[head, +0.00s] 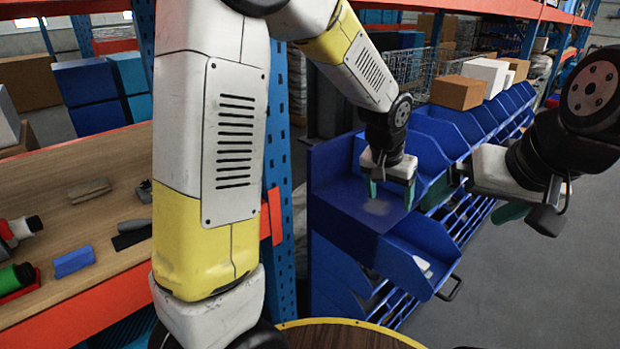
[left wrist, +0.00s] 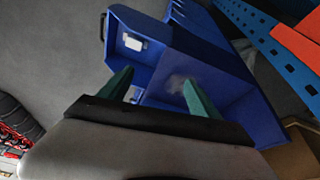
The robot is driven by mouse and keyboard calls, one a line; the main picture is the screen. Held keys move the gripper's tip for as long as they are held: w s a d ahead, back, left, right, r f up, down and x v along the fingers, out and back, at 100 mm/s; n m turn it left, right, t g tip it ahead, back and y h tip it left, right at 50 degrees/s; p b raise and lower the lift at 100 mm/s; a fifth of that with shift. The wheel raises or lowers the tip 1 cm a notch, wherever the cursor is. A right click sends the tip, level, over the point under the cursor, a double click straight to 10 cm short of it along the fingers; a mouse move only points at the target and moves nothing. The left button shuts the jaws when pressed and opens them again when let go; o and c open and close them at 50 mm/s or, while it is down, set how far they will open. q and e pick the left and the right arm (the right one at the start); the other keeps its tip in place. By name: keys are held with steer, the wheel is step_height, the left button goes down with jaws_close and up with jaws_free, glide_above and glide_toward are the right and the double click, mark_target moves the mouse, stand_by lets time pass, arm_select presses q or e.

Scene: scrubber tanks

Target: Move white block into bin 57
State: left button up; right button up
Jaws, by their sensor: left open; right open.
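My left gripper (head: 391,194) is open with teal fingers and hangs over the front blue bin surface, which carries a pale smudge. In the left wrist view its fingers (left wrist: 158,88) are apart, with nothing between them. A small white piece (head: 424,266) lies in the lower blue bin (head: 405,278); it may be the white block. A white piece (left wrist: 132,43) also shows in a blue bin in the left wrist view. My right gripper (head: 474,201) is open at the right of the bins, with nothing seen in it. No bin number is readable, so I cannot tell which is bin 57.
A brown box (head: 457,93) and a white box (head: 486,74) stand on top of the bin row. A wooden shelf (head: 110,215) with tools is at left, beside a blue post (head: 281,150). Grey floor (head: 530,290) is clear at right.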

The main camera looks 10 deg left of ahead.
arm_select(q)
steer(key=s+a+r+n+t, duration=0.2)
steer(key=s+a+r+n, duration=0.1)
steer(key=s+a+r, duration=0.9)
steer(key=s+a+n, duration=0.1)
steer(key=s+a, duration=0.5)
steer(key=s, duration=0.1)
steer(key=shift+s+a+r+t, duration=0.15)
steer(key=shift+s+r+t, duration=0.15)
steer(key=shift+t, duration=0.1)
